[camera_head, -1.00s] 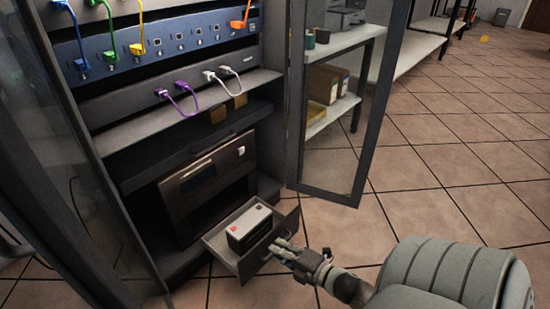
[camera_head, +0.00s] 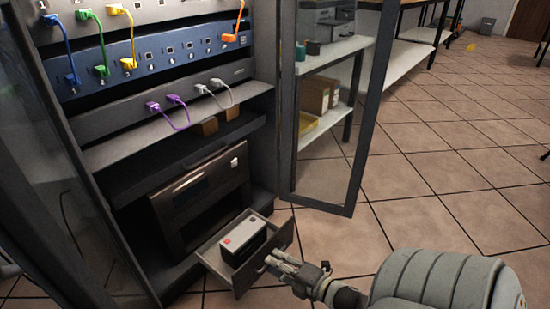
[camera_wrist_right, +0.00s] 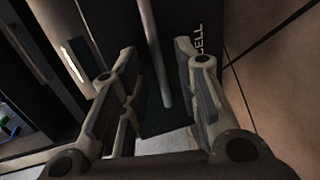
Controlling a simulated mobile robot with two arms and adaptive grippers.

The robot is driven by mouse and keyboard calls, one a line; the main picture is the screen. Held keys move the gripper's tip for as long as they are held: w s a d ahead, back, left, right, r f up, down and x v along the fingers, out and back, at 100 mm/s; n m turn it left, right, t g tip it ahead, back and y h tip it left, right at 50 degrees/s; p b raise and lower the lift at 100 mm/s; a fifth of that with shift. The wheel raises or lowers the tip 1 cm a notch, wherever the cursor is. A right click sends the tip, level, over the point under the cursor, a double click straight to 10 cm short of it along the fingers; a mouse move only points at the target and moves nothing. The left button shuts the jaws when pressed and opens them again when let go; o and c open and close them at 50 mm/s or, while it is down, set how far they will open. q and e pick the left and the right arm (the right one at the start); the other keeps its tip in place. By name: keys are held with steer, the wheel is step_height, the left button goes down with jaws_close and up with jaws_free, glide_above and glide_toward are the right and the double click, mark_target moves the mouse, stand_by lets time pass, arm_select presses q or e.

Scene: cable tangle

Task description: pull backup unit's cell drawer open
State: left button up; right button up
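The backup unit (camera_head: 200,192) is a dark box low in the rack. Its cell drawer (camera_head: 216,265) stands out from below it, open at the top. A grey and black cell (camera_head: 243,238) with a red mark sits inside. My right gripper (camera_head: 272,261) is at the drawer's front. In the right wrist view, the drawer front (camera_wrist_right: 199,14) carries the letters CELL, and a pale handle bar (camera_wrist_right: 156,60) runs between the two fingers of my right gripper (camera_wrist_right: 160,50). The fingers are apart, with gaps beside the bar. My left gripper is out of view.
An open glass rack door (camera_head: 325,170) stands right of the drawer. Above are cable panels with purple cables (camera_head: 170,105) and white cables (camera_head: 215,92). A shelf (camera_head: 345,48) with boxes is behind the door. Tiled floor (camera_head: 440,215) lies clear to the right.

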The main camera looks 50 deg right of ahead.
steer(key=a+v, duration=0.1)
steer(key=v, duration=0.9)
steer(key=shift+s+d, duration=0.35)
steer(key=shift+d, duration=0.1)
steer(key=shift+r, duration=0.1)
